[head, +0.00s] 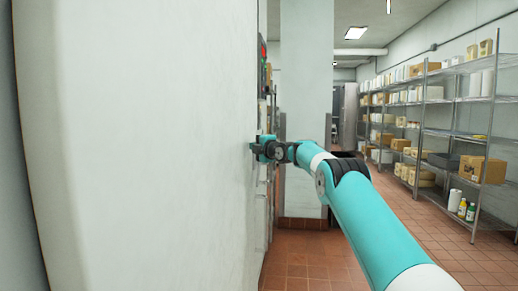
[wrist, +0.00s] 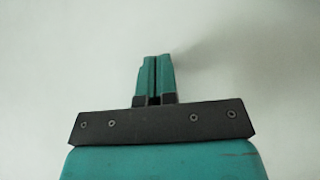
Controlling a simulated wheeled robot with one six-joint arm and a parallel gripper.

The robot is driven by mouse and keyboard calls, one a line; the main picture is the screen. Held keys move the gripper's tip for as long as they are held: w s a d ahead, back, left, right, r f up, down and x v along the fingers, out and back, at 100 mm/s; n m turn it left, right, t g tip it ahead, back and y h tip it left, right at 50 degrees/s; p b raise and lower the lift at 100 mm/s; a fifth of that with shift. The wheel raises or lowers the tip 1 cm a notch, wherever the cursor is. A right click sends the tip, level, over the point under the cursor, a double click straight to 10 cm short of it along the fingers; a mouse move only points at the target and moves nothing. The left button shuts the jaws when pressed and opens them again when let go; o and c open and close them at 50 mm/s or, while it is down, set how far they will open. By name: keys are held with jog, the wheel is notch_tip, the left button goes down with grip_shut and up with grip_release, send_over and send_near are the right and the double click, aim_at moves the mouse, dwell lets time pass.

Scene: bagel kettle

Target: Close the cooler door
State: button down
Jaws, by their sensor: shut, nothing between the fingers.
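A large pale white panel (head: 150,140), which looks like the cooler door, fills the left half of the head view. Its near edge curves down the far left of the picture. My gripper (head: 257,148) is at the panel's far right edge, with its fingers pointing at the surface. In the wrist view, my gripper (wrist: 154,62) has its two teal fingers together with nothing between them. A plain pale surface (wrist: 250,60) fills the view beyond them, with a soft shadow near the tips. I cannot tell whether the fingertips touch it. No handle or latch shows.
Wire shelves (head: 430,120) with boxes and bottles line the right wall. A pale pillar (head: 306,100) stands beyond my gripper. A small panel with a red light (head: 263,52) is at the door's far edge.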

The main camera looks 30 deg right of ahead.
jog(key=s+d+b, duration=0.2)
jog(key=s+d, duration=0.7)
jog(key=d, duration=0.1)
jog(key=shift+d, duration=0.25)
